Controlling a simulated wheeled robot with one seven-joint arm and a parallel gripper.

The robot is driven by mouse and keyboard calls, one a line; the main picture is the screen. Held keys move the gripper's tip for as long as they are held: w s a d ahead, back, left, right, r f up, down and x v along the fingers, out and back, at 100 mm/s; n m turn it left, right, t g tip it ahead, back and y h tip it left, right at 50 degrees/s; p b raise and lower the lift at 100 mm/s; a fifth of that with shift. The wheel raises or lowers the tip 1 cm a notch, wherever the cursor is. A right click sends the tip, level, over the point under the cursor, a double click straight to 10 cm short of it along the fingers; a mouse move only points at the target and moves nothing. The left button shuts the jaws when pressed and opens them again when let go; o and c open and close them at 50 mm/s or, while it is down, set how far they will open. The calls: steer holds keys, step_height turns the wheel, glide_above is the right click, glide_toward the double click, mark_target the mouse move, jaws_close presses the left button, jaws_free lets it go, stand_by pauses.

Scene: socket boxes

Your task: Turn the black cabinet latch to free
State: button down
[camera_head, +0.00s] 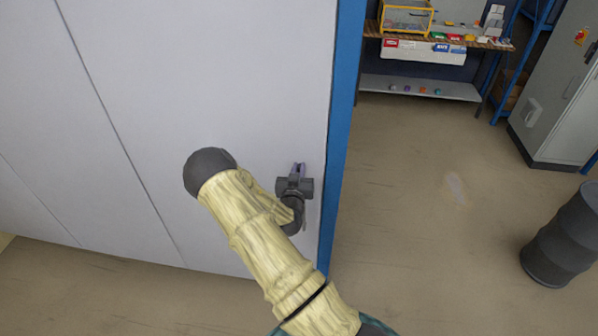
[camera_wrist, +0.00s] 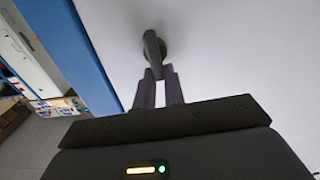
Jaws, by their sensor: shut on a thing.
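The black latch (camera_wrist: 152,48) shows in the wrist view as a dark lever on a round base, fixed to a pale flat panel near its blue edge. My gripper (camera_wrist: 156,74) is shut on the lower end of the lever, with one purple finger on each side. In the head view my gripper (camera_head: 298,170) is against the pale panel (camera_head: 230,70), close to its blue right edge. There the latch is hidden behind the gripper and cannot be made out.
The blue post (camera_head: 342,110) stands just right of my gripper. Beyond it are open floor (camera_head: 430,190), a workbench (camera_head: 440,40) with boxes, a grey cabinet (camera_head: 565,100) and a dark barrel (camera_head: 565,240).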

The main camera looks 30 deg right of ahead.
steer(key=shift+w+a+f+n+b, duration=0.2)
steer(key=shift+a+f+n+b, duration=0.2)
steer(key=shift+n+b, duration=1.95)
steer(key=shift+w+a+f+n+b, duration=0.35)
steer(key=shift+n+b, duration=0.9)
steer(key=shift+n, duration=2.15)
steer(key=shift+w+a+f+n+b, duration=0.1)
steer(key=shift+a+f+n+b, duration=0.3)
steer(key=shift+n+b, duration=1.95)
steer(key=shift+d+f+n+p, duration=0.1)
steer(key=shift+d+n+p, duration=0.05)
steer(key=shift+n+p, duration=0.4)
steer(key=c, duration=1.5)
jaws_free()
steer(key=shift+s, duration=0.1)
